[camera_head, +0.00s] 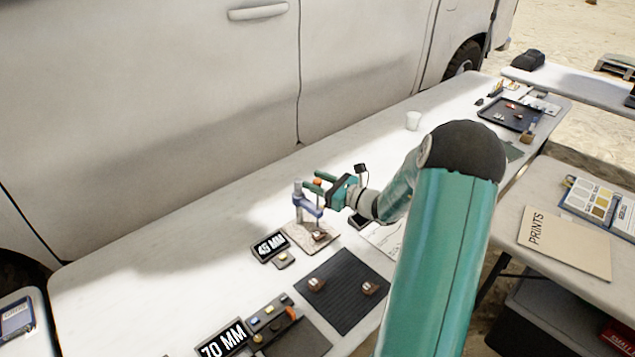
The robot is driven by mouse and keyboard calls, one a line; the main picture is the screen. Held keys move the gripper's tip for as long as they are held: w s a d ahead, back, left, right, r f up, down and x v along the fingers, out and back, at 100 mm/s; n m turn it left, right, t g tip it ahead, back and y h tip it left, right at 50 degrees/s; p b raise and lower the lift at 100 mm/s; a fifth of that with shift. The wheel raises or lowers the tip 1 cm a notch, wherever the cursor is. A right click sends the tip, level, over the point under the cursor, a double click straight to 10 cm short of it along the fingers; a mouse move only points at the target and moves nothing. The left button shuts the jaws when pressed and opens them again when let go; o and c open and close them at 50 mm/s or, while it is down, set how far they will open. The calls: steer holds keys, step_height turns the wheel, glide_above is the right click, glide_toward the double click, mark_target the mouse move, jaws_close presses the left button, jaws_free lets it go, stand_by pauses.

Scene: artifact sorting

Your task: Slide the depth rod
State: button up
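A blue-grey gauge stand (309,206) with an upright post stands over a tan base plate (297,233) on the long white table, near the picture's middle. A small reddish-brown piece (320,236) lies on the plate under it. My gripper (313,182) is at the top of the stand, its teal fingers pointing left. A small orange part (317,182) shows between the fingers. I cannot tell whether they touch it or grip it. The depth rod itself is too small to make out clearly. A display beside the plate reads 45 MM (270,247).
A dark ribbed mat (343,291) with two brown pieces lies in front of the plate. A second display (224,341) reads 70 MM beside a panel of coloured buttons (270,320). A van closes off the back.

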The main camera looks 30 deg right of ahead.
steer(key=v, duration=1.3)
steer(key=shift+s, duration=0.4)
steer(key=shift+d, duration=0.1)
steer(key=s+a+r+n+g+y, duration=0.1)
steer(key=a+r+n+g, duration=0.2)
steer(key=a+n+g, duration=0.65)
steer(key=s+a+r+n+g+y, duration=0.1)
steer(key=a+r+n+g+y, duration=0.3)
steer(key=a, duration=1)
steer(key=s+a+r+n+t+h, duration=0.1)
steer(key=s+a+r+n+h, duration=0.2)
steer(key=s+n+h, duration=0.3)
steer(key=s+a+r+n+t+h, duration=0.1)
steer(key=s+a+r+n+h, duration=0.2)
steer(key=n, duration=0.9)
steer(key=shift+s+a+r+h, duration=0.2)
steer(key=shift+s+a+h, duration=1.2)
steer(key=shift+s, duration=0.45)
